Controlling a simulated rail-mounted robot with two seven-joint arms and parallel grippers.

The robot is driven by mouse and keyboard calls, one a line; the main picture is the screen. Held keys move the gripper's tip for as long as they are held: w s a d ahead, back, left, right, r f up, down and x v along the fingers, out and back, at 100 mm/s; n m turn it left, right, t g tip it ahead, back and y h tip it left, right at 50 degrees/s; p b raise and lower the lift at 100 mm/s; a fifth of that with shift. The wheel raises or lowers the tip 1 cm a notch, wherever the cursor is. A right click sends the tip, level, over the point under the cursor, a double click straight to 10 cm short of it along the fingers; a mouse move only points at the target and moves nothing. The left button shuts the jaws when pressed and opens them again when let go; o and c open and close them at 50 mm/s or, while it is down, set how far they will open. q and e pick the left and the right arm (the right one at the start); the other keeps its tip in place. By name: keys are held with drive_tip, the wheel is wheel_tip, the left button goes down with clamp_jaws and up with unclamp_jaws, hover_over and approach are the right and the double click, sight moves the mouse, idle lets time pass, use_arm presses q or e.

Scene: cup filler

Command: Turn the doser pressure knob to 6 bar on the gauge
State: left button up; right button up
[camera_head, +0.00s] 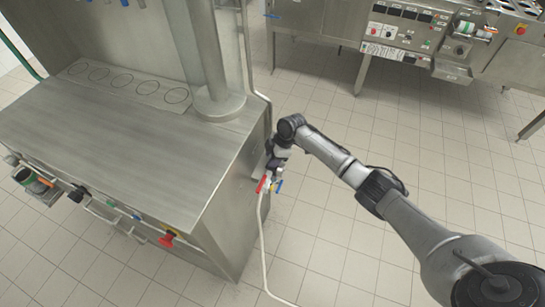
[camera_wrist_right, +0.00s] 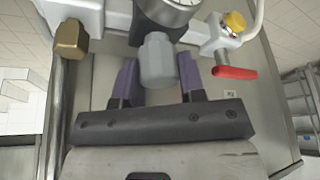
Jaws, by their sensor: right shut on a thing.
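The grey pressure knob (camera_wrist_right: 157,60) is in the upper middle of the right wrist view, just below the pressure gauge (camera_wrist_right: 172,7). Only the lower edge of the gauge's white dial shows, so its reading is hidden. My right gripper (camera_wrist_right: 158,75) has its two purple fingers on either side of the knob and is shut on it. In the head view my right gripper (camera_head: 272,168) is at the right side of the steel machine (camera_head: 125,130), where the knob is too small to make out. My left gripper is in neither view.
A red valve handle (camera_wrist_right: 235,73) and a yellow knob (camera_wrist_right: 235,22) are close to the right of the fingers. A brass fitting (camera_wrist_right: 70,38) is on the left. A pale hose (camera_head: 262,235) hangs to the floor. The tiled floor around my arm is clear.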

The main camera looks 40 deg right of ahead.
drive_tip(key=shift+c, duration=0.6)
drive_tip(key=shift+r+m+p, duration=0.2)
drive_tip(key=shift+m+p, duration=0.2)
drive_tip(key=shift+p, duration=0.45)
drive_tip(key=m+t+h+p, duration=0.1)
drive_tip(key=m+p, duration=0.3)
drive_tip(key=p, duration=0.1)
drive_tip(key=m+t+h+p, duration=0.1)
drive_tip(key=m+h+p, duration=0.1)
drive_tip(key=m+p, duration=0.2)
drive_tip(key=shift+r+m+p, duration=0.1)
drive_tip(key=shift+m+p, duration=0.2)
drive_tip(key=shift+p, duration=0.55)
drive_tip(key=m+h+p, duration=0.1)
drive_tip(key=m+p, duration=0.1)
drive_tip(key=shift+m, duration=0.3)
drive_tip(key=shift+w+f+m+p, duration=0.1)
drive_tip(key=shift+f+m+p, duration=0.1)
drive_tip(key=shift+m+p, duration=0.35)
drive_tip(key=shift+m, duration=0.25)
drive_tip(key=o, duration=0.9)
drive_tip(key=shift+f+h, duration=0.1)
drive_tip(key=shift+h, duration=0.2)
